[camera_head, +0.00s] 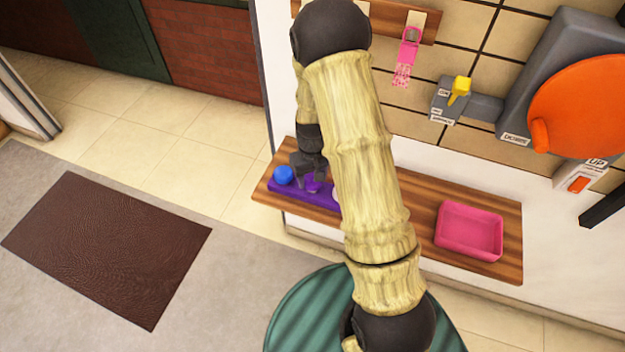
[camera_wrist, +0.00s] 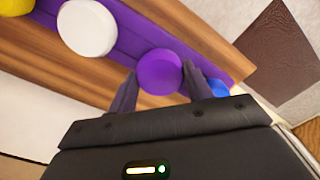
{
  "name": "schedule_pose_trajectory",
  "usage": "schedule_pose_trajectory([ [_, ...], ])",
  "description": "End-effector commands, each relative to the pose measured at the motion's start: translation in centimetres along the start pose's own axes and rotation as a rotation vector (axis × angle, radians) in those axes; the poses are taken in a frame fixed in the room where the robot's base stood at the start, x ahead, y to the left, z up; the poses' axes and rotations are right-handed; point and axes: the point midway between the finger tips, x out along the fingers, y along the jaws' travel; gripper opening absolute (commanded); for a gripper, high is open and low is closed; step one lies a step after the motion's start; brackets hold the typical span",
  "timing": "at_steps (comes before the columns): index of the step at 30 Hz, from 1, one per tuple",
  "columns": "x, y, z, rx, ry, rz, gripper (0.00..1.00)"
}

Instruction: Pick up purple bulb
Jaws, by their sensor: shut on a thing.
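The purple bulb (camera_wrist: 160,72) is round and sits between the two fingers of my gripper (camera_wrist: 158,88) in the wrist view. The gripper is shut on it. In the head view my gripper (camera_head: 308,172) is over the left end of the wooden shelf, with the purple bulb (camera_head: 313,186) small beneath it. The bulb is at the purple tray (camera_head: 322,198); I cannot tell whether it is lifted clear. A blue bulb (camera_head: 283,175) is just left of the gripper, and a white bulb (camera_wrist: 87,27) and a yellow bulb (camera_wrist: 15,5) are in the wrist view.
The wooden shelf (camera_head: 425,214) runs along the wall. A pink bin (camera_head: 470,230) stands at its right end. An orange disc (camera_head: 585,105) on a grey machine and a small yellow lever (camera_head: 459,90) are on the wall above. My arm hides the middle of the shelf.

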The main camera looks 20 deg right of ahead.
Motion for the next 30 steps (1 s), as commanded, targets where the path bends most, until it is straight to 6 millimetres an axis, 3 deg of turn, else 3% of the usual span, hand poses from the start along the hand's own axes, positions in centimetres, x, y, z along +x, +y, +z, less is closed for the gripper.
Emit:
schedule_pose_trajectory([
  [15,-8.4,0.0,0.0,0.0,0.003,0.0,0.28],
  [30,-8.9,0.0,0.0,0.0,-0.001,0.0,0.28],
])
